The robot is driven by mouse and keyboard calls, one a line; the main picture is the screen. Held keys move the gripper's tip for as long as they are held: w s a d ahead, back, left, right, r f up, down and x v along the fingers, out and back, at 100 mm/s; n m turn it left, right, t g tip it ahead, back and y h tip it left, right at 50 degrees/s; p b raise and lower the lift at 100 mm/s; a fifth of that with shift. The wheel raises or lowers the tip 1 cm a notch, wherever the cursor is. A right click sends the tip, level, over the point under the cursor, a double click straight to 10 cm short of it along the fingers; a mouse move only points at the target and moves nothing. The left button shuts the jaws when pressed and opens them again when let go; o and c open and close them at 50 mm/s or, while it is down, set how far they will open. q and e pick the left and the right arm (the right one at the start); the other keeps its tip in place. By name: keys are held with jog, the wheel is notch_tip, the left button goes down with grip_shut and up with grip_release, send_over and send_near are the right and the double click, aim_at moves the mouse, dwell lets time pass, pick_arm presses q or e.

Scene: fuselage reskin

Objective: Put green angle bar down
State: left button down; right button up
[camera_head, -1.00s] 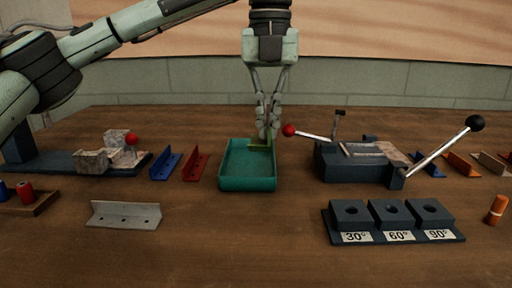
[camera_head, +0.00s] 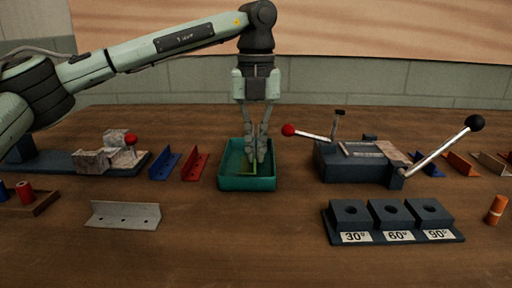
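The green angle bar (camera_head: 253,167) is inside the teal tray (camera_head: 247,184), its lower part low near the tray floor. My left gripper (camera_head: 257,158) points straight down into the tray, with its fingertips at the bar. The fingers stand slightly apart around or just behind the bar, and a gap shows between them. The fingers and the tray wall hide part of the bar. My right gripper is not in view.
Blue (camera_head: 165,164) and red (camera_head: 194,163) angle bars lie left of the tray, a grey angle bar (camera_head: 123,215) in front. A lever fixture (camera_head: 340,166) stands right, behind the block rack (camera_head: 392,222) marked 30°, 60° and 90°. The front middle table is clear.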

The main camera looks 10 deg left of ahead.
pick_arm(q)
jog(key=c, duration=2.2)
grip_release()
jog(key=shift+f, duration=0.1)
jog(key=o, duration=0.5)
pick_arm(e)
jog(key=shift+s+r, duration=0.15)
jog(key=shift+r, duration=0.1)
pick_arm(q)
jog(key=shift+r, duration=0.6)
notch_tip(320, 180, up, 11)
jog(key=shift+r+p, duration=0.1)
jog(key=shift+p, duration=0.45)
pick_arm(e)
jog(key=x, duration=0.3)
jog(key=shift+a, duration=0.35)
